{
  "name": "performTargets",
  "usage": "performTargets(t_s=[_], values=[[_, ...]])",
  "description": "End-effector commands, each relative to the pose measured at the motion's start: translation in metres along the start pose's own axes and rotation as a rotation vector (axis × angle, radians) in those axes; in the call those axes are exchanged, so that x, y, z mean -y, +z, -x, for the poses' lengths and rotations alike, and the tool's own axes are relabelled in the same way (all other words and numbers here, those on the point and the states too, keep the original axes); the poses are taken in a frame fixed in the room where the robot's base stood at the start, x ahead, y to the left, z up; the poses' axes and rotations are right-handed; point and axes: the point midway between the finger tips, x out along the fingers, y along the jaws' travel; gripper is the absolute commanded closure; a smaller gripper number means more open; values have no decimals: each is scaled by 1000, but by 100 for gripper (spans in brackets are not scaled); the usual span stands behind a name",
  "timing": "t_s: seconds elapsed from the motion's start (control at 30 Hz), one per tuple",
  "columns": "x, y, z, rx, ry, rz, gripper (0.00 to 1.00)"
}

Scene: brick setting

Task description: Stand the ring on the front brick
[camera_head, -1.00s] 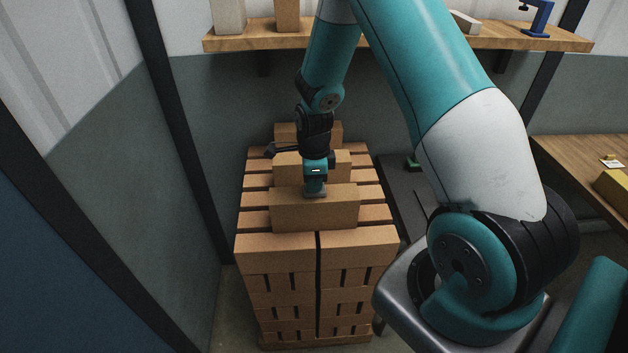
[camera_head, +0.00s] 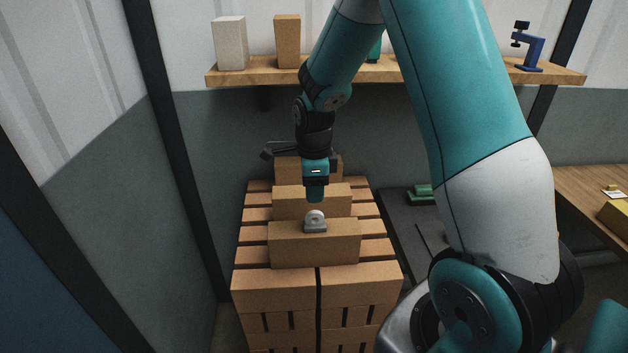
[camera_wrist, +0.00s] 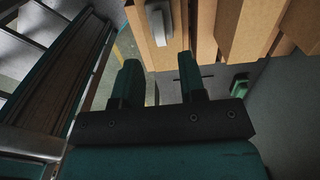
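The ring (camera_head: 316,222) is light grey with a small base. It stands upright on top of the front brick (camera_head: 315,250), near the middle of its length. It also shows in the wrist view (camera_wrist: 158,24), just beyond the fingertips. My gripper (camera_head: 315,199) is above and behind the ring in the head view, apart from it. In the wrist view my gripper (camera_wrist: 160,62) has its two fingers spread with nothing between them. The front brick lies across the top of the brick stack.
Two more bricks lie behind, a middle one (camera_head: 290,204) and a back one (camera_head: 290,165). The stack (camera_head: 272,288) has gaps between its top bricks. A wooden shelf (camera_head: 470,73) runs along the wall behind. A workbench (camera_head: 590,190) is at the right.

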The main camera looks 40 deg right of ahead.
Motion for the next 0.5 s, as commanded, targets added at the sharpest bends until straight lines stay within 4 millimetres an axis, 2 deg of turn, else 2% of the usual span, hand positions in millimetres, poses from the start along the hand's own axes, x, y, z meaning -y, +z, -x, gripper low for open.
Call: performTargets(t_s=[0.1,0.27,0.33,0.43,0.5], values=[[1,0,20,2,-4,0,62],[-1,1,36,2,-1,10,62],[-7,6,44,12,-3,72,62],[-31,24,62,47,-8,310,62],[-60,41,79,87,-20,582,62]])
